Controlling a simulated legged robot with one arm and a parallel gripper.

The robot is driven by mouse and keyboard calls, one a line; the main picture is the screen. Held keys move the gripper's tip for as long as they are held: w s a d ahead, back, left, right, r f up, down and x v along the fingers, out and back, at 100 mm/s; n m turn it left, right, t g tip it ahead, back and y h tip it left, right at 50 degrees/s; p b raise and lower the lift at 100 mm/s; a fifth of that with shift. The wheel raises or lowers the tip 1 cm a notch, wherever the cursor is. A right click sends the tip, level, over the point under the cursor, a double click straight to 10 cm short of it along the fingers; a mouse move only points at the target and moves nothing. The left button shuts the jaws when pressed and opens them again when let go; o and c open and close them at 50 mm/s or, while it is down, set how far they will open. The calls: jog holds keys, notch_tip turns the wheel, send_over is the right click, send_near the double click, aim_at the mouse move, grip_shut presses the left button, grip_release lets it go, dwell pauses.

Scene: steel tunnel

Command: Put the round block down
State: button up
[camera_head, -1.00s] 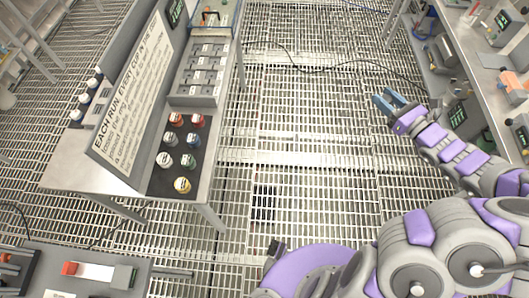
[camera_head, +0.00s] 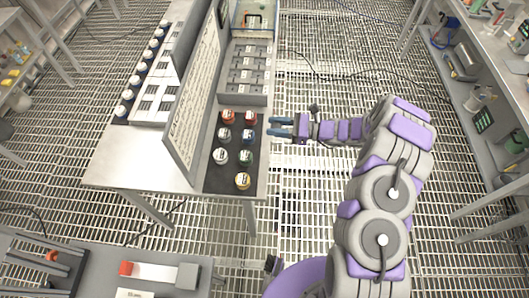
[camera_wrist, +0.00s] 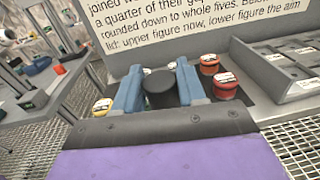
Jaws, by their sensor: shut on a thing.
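My gripper (camera_head: 282,126) reaches in from the right over the near edge of the steel table (camera_head: 130,160), beside the dark mat (camera_head: 224,180) with the cups. In the wrist view its two blue fingers (camera_wrist: 160,88) are shut on a dark round block (camera_wrist: 159,80), whose flat round face shows between them. The block cannot be made out in the head view. Red cups (camera_wrist: 218,75) stand to the right of the fingers in the wrist view, and a yellow-topped cup (camera_wrist: 102,107) stands to the left.
Red, white, blue, green and yellow cups (camera_head: 243,180) crowd the mat. A grey slotted tray (camera_head: 248,75) lies behind it. A tall lettered sign (camera_head: 195,110) stands along the mat's left side. Grated floor (camera_head: 310,190) is open to the right.

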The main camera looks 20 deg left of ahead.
jog(key=s+a+f+n+g, duration=0.1)
jog(key=s+a+f, duration=0.1)
jog(key=a, duration=0.2)
jog(key=b, duration=0.1)
send_over(263, 151)
jog(key=shift+h, duration=0.3)
notch_tip(263, 151, down, 5)
jog(key=shift+s+a+f, duration=0.1)
jog(key=shift+d+f, duration=0.15)
jog(key=shift+d, duration=0.1)
jog(key=f, duration=0.2)
jog(key=f+b, duration=0.1)
jog(key=shift+d, duration=0.25)
jog(key=shift+a+f, duration=0.1)
jog(key=shift+f, duration=0.25)
jog(key=shift+a, duration=0.45)
jog(key=shift+d+f, duration=0.1)
jog(key=shift+f, duration=0.05)
jog(key=shift+d+f+b, duration=0.1)
jog(key=shift+d+b, duration=0.05)
jog(key=shift+b, duration=0.15)
jog(key=o, duration=1)
jog(key=shift+d, duration=0.2)
jog(key=shift+o, duration=0.9)
jog(key=shift+a, duration=0.15)
jog(key=shift+a, duration=0.1)
